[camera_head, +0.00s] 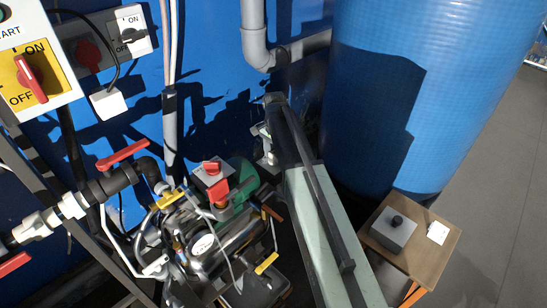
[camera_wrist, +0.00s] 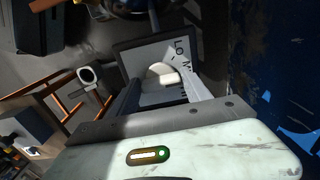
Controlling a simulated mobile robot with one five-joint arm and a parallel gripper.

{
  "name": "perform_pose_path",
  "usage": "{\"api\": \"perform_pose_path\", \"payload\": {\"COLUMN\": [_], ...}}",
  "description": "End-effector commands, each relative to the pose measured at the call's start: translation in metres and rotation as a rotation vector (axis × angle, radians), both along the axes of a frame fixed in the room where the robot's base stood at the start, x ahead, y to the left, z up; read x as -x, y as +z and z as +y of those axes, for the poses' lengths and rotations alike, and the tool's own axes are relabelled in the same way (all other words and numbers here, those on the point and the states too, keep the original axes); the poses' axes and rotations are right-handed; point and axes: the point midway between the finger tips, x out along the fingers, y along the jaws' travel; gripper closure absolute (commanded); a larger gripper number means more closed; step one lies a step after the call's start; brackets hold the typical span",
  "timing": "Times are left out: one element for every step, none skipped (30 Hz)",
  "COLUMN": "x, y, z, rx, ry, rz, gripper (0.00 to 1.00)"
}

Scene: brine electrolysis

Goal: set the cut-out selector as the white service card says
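In the wrist view a grey panel with a dark frame (camera_wrist: 126,52) carries black lettering, "LO" and a letter like "M"; the rest is hidden. A pale selector knob (camera_wrist: 163,75) sits on it. My gripper (camera_wrist: 163,82) is in front of this panel, its fingers apart on either side of the knob; contact cannot be made out. In the head view my gripper (camera_head: 268,135) is beside a small pale fitting near the blue wall, largely hidden by my arm. A white card (camera_head: 438,233) lies on a brown stand at right; its writing is too small to read.
A grey box with a black knob (camera_head: 396,221) stands beside the card. A large blue tank (camera_head: 400,90) is behind. Pump, pipes and a red-knobbed grey box (camera_head: 212,172) crowd the left. A yellow-plated switch (camera_head: 30,78) hangs upper left. Floor at far right is clear.

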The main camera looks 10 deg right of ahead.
Motion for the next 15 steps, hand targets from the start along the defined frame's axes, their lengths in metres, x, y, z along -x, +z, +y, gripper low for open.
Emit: {"api": "perform_pose_path", "payload": {"x": [0.0,0.0001,0.0001,0.0002,0.0002,0.0003,0.0004,0.0005,0.0005,0.0007,0.0007,0.0007,0.0009,0.0008,0.0009], "y": [0.0001,0.0001,0.0001,0.0001,0.0001,0.0001,0.0,0.0,0.0,0.0,0.0,0.0,0.0,0.0,0.0], "z": [-0.0002,-0.0003,-0.0004,-0.0005,-0.0006,0.0023,0.0012,0.0004,-0.0003,-0.0008,-0.0012,-0.0016,-0.0018,-0.002,-0.0023], "rx": [0.0,0.0,0.0,0.001,0.001,0.0,0.0,0.0,-0.001,-0.001,-0.001,-0.001,-0.001,-0.001,-0.001], "ry": [0.0,0.0,0.0,0.0,-0.001,-0.002,-0.002,0.0,0.003,0.007,0.012,0.02,0.029,0.04,0.056], "rz": [0.0,0.0,0.0,0.001,0.001,0.001,0.001,0.001,0.002,0.002,0.002,0.002,0.002,0.002,0.002], "gripper": [0.61,0.69,0.8,0.88,0.9,0.9,0.9,0.9,0.9,0.9,0.9,0.9,0.9,0.9,0.9]}}
